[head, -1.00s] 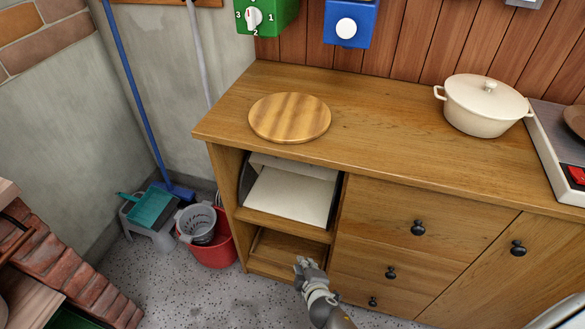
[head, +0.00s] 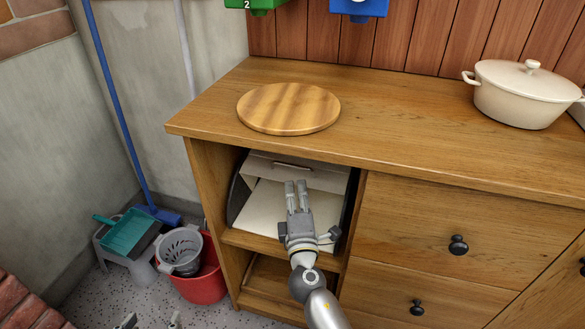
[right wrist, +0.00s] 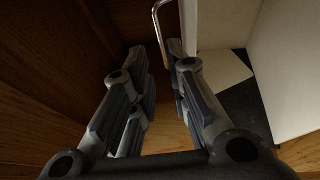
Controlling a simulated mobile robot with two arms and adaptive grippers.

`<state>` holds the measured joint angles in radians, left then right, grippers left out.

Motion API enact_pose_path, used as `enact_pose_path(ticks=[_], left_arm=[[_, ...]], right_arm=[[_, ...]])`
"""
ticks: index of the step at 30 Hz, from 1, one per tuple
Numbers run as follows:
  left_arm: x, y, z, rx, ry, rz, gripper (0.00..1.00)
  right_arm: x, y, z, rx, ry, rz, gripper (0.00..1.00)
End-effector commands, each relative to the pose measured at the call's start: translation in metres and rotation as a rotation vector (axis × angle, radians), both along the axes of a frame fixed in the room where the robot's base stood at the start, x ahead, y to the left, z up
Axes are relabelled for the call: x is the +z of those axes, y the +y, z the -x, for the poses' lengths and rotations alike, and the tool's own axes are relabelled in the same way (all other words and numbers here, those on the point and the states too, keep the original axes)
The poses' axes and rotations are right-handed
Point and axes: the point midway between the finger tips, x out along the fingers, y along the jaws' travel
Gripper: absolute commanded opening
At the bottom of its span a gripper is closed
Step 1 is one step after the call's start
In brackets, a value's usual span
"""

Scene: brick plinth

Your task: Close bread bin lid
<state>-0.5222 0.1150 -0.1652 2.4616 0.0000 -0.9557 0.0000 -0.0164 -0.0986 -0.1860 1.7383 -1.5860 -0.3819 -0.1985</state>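The bread bin (head: 252,209) sits in the upper open compartment of the wooden cabinet, with its pale inside showing. Its lid (head: 318,177) is open, raised at the top of the bin, with a thin handle (head: 293,166) on it. The metal handle also shows in the right wrist view (right wrist: 161,22), just beyond the fingertips. My right gripper (head: 296,183) is in front of the bin opening, fingers pointing toward the lid, a gap between them and nothing held. It hides part of the bin. Two grey fingertips of my left gripper (head: 151,320) show apart at the bottom edge.
A round wooden board (head: 289,108) lies on the counter above the bin. A cream pot (head: 524,95) stands at the right. A red bucket (head: 203,284) and a stool (head: 128,249) stand left on the floor.

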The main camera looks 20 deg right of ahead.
Motion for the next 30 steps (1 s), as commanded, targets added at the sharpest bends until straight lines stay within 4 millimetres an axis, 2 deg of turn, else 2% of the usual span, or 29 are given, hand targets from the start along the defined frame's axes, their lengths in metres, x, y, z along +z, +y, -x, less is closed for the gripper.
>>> enact_pose_path(ticks=[9,15,21,30], left_arm=[[-0.006,0.003,0.005,0.003,0.039,-0.010,0.65],[-0.002,0.001,0.001,0.001,0.011,-0.003,0.65],[0.001,0.000,-0.002,0.000,-0.011,0.002,0.65],[0.002,-0.001,-0.003,-0.001,-0.017,0.004,0.65]], right_arm=[[0.008,-0.011,-0.055,0.000,-0.001,-0.002,0.16],[0.009,-0.017,-0.079,0.001,0.002,-0.002,0.16],[0.011,-0.019,-0.090,0.001,0.002,-0.002,0.16],[0.011,-0.020,-0.091,0.001,0.002,-0.002,0.15]])
